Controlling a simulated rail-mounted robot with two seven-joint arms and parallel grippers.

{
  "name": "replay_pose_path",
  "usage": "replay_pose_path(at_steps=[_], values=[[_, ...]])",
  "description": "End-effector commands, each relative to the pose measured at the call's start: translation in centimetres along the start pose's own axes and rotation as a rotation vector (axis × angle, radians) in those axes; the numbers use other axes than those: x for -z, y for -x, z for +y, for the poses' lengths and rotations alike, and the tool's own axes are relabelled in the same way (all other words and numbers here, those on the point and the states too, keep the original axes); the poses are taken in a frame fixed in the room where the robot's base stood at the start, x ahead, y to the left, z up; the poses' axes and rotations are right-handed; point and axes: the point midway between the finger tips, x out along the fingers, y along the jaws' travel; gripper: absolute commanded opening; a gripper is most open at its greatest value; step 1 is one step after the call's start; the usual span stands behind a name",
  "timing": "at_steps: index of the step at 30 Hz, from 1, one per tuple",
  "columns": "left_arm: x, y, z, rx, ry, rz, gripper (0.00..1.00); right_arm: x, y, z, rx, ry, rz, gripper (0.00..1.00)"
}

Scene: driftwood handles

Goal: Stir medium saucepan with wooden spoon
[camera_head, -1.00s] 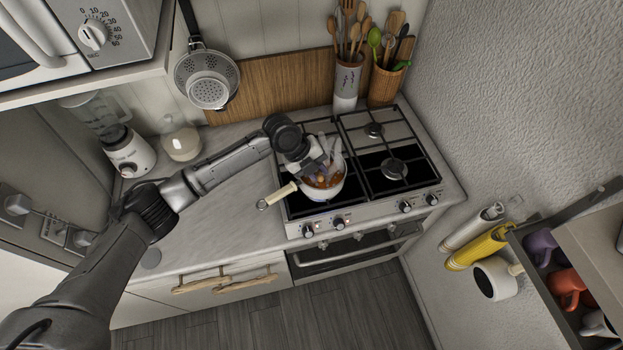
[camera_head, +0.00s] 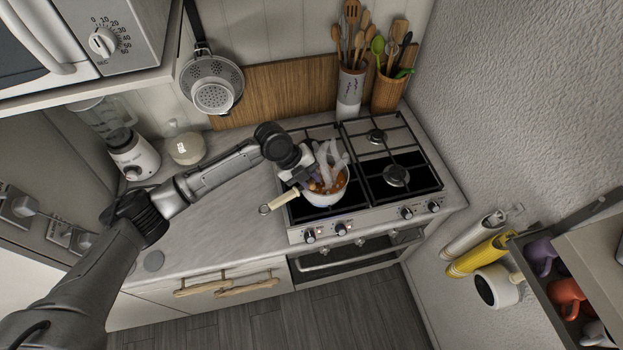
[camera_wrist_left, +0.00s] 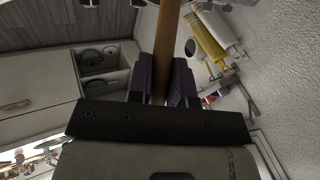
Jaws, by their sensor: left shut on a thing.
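The medium saucepan (camera_head: 327,198) sits on the front left burner of the stove, its pale handle (camera_head: 285,200) pointing left. It holds orange-brown food, and steam rises from it. My left gripper (camera_head: 308,175) is over the pan's left side. In the left wrist view my left gripper (camera_wrist_left: 163,85) is shut on the wooden spoon (camera_wrist_left: 168,45), whose brown shaft runs between the fingers. In the head view the spoon is hard to make out, and its lower end is hidden. My right gripper is not in view.
A white utensil holder (camera_head: 349,95) and a wooden one (camera_head: 388,93) stand behind the stove. The counter (camera_head: 215,220) left of the stove is mostly clear. Mugs (camera_head: 566,297) sit at the right.

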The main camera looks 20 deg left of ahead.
Motion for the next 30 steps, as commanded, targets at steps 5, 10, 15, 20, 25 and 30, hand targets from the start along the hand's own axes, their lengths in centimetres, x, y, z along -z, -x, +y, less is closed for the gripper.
replay_pose_path(at_steps=[5, 10, 15, 20, 25, 30], values=[[0.8, 1.0, -0.2, 0.000, -0.001, 0.001, 0.00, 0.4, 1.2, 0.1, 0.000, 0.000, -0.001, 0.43], [1.9, 2.3, -0.2, 0.000, 0.000, 0.000, 0.00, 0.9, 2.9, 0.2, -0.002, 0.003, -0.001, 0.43], [3.0, 3.4, -0.1, 0.000, -0.001, 0.000, 0.00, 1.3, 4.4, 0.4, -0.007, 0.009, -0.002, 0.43], [4.1, 4.5, -0.1, -0.001, 0.000, 0.000, 0.00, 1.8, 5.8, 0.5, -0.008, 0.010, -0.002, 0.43], [5.2, 5.7, -0.1, -0.001, -0.001, 0.000, 0.00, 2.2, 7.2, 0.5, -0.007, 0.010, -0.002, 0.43], [6.3, 6.7, -0.1, 0.000, -0.001, 0.000, 0.00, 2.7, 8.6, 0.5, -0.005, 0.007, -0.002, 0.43]])
